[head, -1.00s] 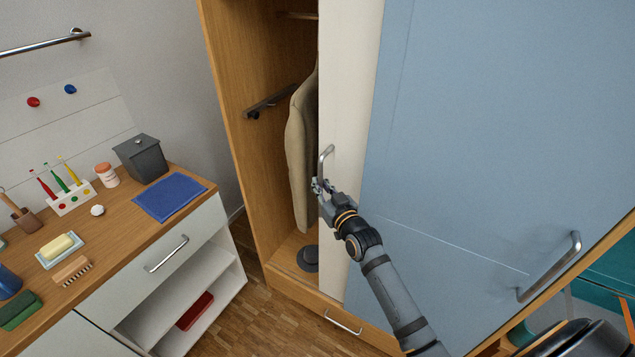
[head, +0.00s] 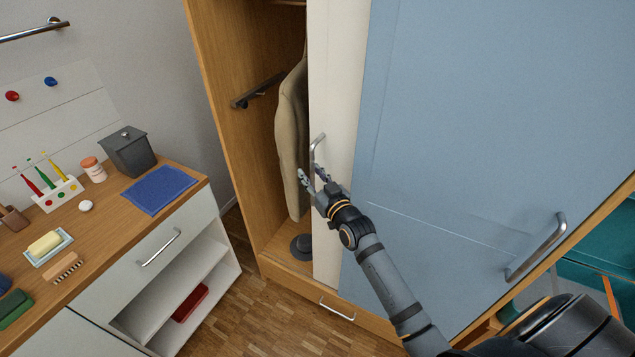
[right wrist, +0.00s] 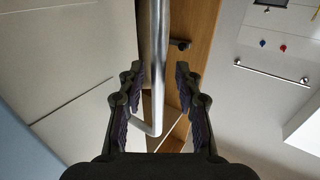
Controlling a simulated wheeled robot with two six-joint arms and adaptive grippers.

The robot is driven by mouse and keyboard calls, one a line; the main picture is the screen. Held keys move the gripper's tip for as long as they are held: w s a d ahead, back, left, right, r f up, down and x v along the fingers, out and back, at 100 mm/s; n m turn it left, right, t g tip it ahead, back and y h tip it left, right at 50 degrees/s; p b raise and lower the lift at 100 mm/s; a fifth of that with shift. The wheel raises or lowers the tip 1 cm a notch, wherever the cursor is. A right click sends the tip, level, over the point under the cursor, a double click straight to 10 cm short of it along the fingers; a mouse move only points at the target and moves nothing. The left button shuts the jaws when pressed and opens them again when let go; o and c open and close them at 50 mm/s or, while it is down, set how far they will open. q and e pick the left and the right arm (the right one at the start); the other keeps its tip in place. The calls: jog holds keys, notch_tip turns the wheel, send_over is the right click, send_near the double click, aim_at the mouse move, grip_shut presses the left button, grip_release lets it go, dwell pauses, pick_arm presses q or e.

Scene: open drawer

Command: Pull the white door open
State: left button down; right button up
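The white door (head: 336,110) is a tall panel in the wooden wardrobe, its right side behind the blue door. The wardrobe's left part stands open beside it. The white door's metal handle (head: 313,155) is a vertical bar near its left edge. My right gripper (head: 319,178) is at the handle's lower part, fingers spread. In the right wrist view the handle (right wrist: 159,65) runs between the two fingers of the open gripper (right wrist: 158,88), with gaps on both sides. I see no finger touching it. My left gripper is not in view.
The blue door (head: 470,130) with its own handle (head: 537,248) fills the right. Inside the wardrobe hang a beige jacket (head: 291,140) and a dark rail (head: 258,91). A counter (head: 115,205) with several bathroom items stands at the left. Wooden floor (head: 265,315) lies between.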

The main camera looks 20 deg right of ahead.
jog(key=s, duration=1.1)
jog(key=shift+s+d, duration=0.25)
jog(key=shift+d, duration=0.05)
jog(key=s+d+f+g+h, duration=0.1)
jog(key=s+d+f+g, duration=0.15)
jog(key=f, duration=0.85)
jog(key=s+d+f+m+g+h, duration=0.1)
jog(key=s+d+f+g, duration=0.15)
jog(key=f, duration=0.85)
jog(key=s+d+f+g+h, duration=0.1)
jog(key=s+d+f+g, duration=0.15)
jog(key=f, duration=0.85)
jog(key=s+f+g, duration=0.5)
jog(key=s+f, duration=1)
jog(key=f, duration=0.1)
jog(key=s+a+f+g, duration=0.2)
jog(key=s+f, duration=0.2)
jog(key=s, duration=0.4)
jog(key=s+a+f+g+y, duration=0.1)
jog(key=s+f, duration=0.3)
jog(key=s, duration=0.5)
jog(key=shift+s+a+n+g, duration=0.25)
jog(key=shift+a+n+g, duration=0.05)
jog(key=shift+a+g, duration=0.3)
